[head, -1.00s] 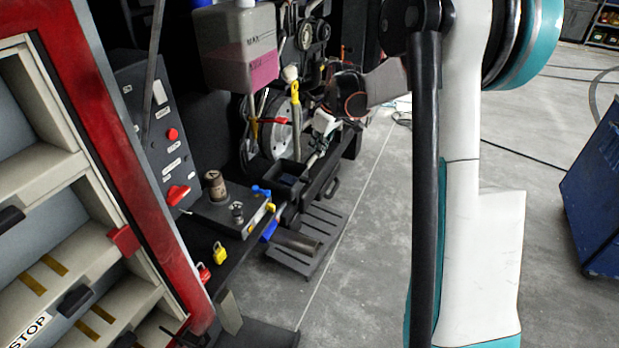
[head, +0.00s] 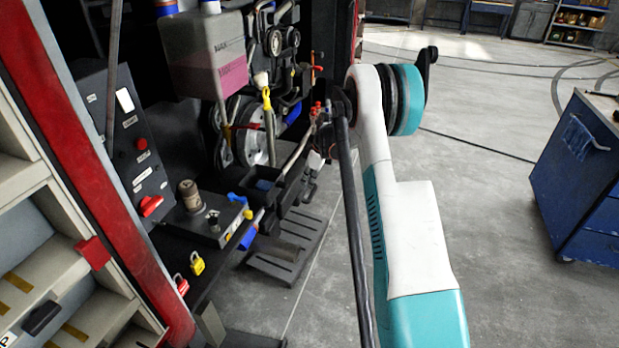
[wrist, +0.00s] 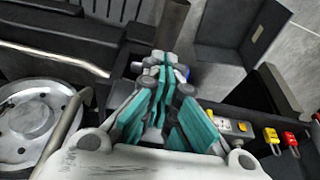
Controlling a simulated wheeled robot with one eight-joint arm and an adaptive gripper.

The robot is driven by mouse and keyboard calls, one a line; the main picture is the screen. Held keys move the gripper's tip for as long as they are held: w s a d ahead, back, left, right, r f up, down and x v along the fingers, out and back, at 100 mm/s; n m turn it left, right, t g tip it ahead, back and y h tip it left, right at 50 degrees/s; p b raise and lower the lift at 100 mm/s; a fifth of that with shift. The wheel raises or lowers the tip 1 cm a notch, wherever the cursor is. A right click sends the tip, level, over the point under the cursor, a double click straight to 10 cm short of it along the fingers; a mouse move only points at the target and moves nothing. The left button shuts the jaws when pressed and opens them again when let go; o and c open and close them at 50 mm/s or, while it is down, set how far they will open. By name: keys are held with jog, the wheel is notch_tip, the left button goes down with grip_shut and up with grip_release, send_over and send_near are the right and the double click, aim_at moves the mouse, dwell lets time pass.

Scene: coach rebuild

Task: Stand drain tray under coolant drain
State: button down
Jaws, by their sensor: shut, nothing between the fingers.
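My gripper (wrist: 163,68) has teal fingers that are shut together with nothing between them. In the wrist view it hangs over the dark engine-bay edge, beside a bent metal pipe (wrist: 60,57). In the head view my arm mostly hides it. A dark open-topped box (head: 262,184), which looks like the drain tray, sits low beside the pulley and pipe. It stands apart from the gripper as far as I can tell. I cannot tell which outlet is the coolant drain; a pink-filled coolant tank (head: 207,55) hangs above.
A slotted black step (head: 287,262) lies below the bay. A control box (head: 205,222) and yellow padlock (head: 197,263) are at left. A round pulley (wrist: 35,115) is close to the gripper.

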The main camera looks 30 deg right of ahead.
aim_at(264, 186)
jog(key=w+a+f+b, duration=0.2)
jog(key=w+a+f, duration=0.1)
jog(key=w+f, duration=0.1)
jog(key=shift+a+f, duration=0.2)
jog(key=shift+w, duration=0.15)
jog(key=w+a, duration=0.2)
jog(key=w, duration=0.1)
jog(key=w+a, duration=0.5)
jog(key=w, duration=0.1)
jog(key=shift+w+a, duration=0.1)
jog(key=shift+a, duration=0.25)
